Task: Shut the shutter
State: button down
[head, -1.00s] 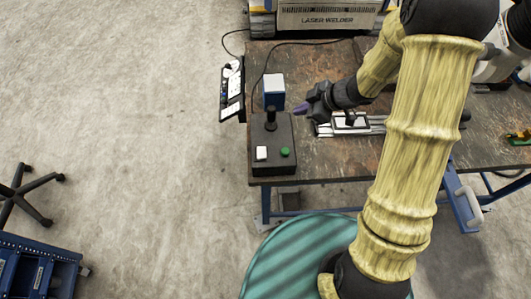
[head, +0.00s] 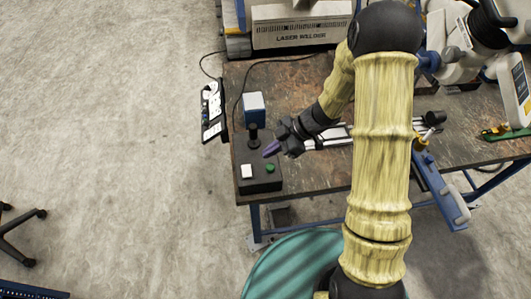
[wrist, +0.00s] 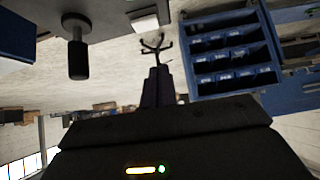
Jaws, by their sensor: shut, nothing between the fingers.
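A dark control box (head: 259,184) sits at the table's front left corner, with a black joystick (head: 253,134), a white button (head: 247,171) and a green button (head: 270,168) on top. My gripper (head: 269,150) is shut and empty. Its purple fingertips are just behind the green button in the head view; whether they touch it I cannot tell. In the wrist view the shut fingers (wrist: 157,88) point away, with the joystick (wrist: 77,50) and white button (wrist: 145,23) above; the green button is not visible there. No part is plainly marked as a shutter.
A blue-and-white box (head: 254,108) stands behind the joystick. A panel (head: 212,110) hangs at the table's left edge. The laser welder (head: 300,27) is at the back. A metal rail (head: 335,136) lies right of my gripper. The floor at left is open.

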aim_at(243, 172)
jog(key=x, duration=0.7)
jog(key=shift+a+f+p, duration=0.2)
jog(key=shift+a+p, duration=0.05)
jog(key=shift+p, duration=0.1)
notch_tip(243, 172, down, 4)
jog(key=shift+r+p, duration=0.1)
jog(key=shift+p, duration=0.25)
jog(key=shift+s+f, duration=0.1)
jog(key=shift+f, duration=0.2)
jog(key=shift+a, duration=0.1)
jog(key=shift+f, duration=0.25)
jog(key=shift+a, duration=0.1)
jog(key=shift+w+r+p, duration=0.35)
jog(key=shift+w+p, duration=0.3)
jog(key=shift+p, duration=0.15)
